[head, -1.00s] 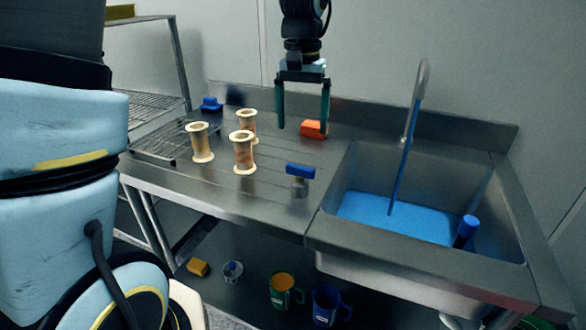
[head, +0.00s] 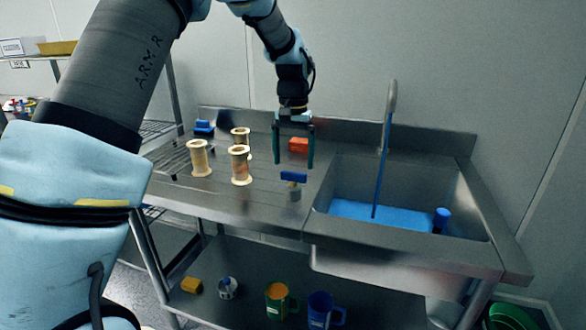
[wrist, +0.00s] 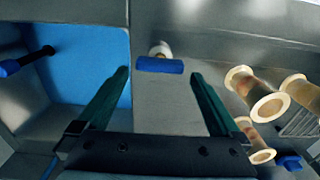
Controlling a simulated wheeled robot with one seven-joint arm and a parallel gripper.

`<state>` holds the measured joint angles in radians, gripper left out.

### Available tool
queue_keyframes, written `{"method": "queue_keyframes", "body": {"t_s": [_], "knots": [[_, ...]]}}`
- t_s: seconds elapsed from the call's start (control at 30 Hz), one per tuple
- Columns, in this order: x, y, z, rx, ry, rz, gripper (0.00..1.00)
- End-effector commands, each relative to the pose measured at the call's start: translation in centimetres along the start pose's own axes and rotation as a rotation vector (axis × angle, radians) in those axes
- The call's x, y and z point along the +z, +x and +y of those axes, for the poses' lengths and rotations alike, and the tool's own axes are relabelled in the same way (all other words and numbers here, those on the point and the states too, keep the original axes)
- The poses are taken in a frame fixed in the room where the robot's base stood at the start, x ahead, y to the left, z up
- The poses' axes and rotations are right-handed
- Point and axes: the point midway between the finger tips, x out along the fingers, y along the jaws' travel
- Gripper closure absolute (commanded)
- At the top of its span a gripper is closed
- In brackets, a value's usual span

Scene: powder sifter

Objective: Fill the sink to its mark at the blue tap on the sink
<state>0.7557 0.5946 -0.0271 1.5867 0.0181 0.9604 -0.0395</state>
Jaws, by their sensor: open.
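The blue tap (head: 293,177) has a blue bar handle on a metal stem, on the counter left of the sink basin. The steel sink (head: 335,180) holds blue water (head: 352,209), and a blue stream (head: 381,170) falls into it from the tall spout (head: 391,105). I cannot make out a fill mark. My gripper (head: 293,162) is open and empty, pointing down above and close to the tap. In the wrist view the tap handle (wrist: 160,65) lies crosswise between and just beyond the fingertips; whether they touch it is not clear.
Several cream spools (head: 240,165) stand on the counter left of the tap. An orange block (head: 298,145) lies behind my gripper. A dark post with a blue top (head: 441,216) stands in the sink. Mugs (head: 277,302) stand on the lower shelf.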

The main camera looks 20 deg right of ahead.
Motion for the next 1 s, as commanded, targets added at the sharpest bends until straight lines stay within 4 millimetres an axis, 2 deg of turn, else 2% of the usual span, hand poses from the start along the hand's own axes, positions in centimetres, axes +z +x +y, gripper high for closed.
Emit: {"method": "queue_keyframes", "body": {"t_s": [0.1, 0.3, 0.63, 1.0], "knots": [[0.1, 1.8, 0.0, 0.0, 0.0, -0.004, 0.0], [0.1, 3.8, 0.0, 0.0, 0.0, -0.002, 0.0], [0.1, 4.1, 0.0, 0.0, 0.0, 0.0, 0.0], [0.1, 4.1, 0.0, 0.0, 0.0, 0.0, 0.41]]}}
